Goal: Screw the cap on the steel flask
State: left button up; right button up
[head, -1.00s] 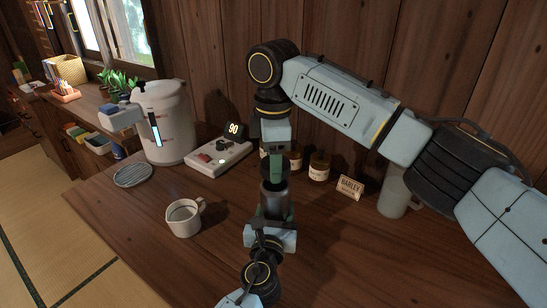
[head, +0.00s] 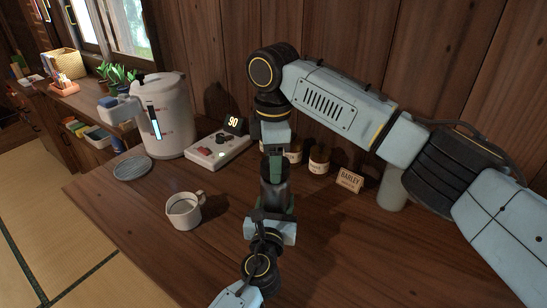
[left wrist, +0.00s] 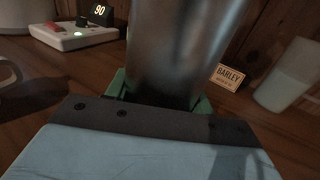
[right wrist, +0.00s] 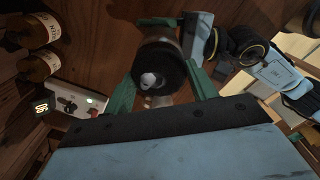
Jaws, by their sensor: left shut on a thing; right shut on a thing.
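The steel flask (head: 273,197) is a dark, upright cylinder at the middle of the head view. My left gripper (head: 272,207) is shut around its body from the front. In the left wrist view the shiny flask (left wrist: 180,50) stands between the green fingers. My right gripper (head: 275,165) points down at the flask's top and is shut on the cap. In the right wrist view the cap (right wrist: 160,78) is a dark round thing with a pale shiny spot, between the green fingers. Whether the cap touches or is seated on the flask's mouth is hidden.
The front right is clear.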

jog(key=shift+f, duration=0.45)
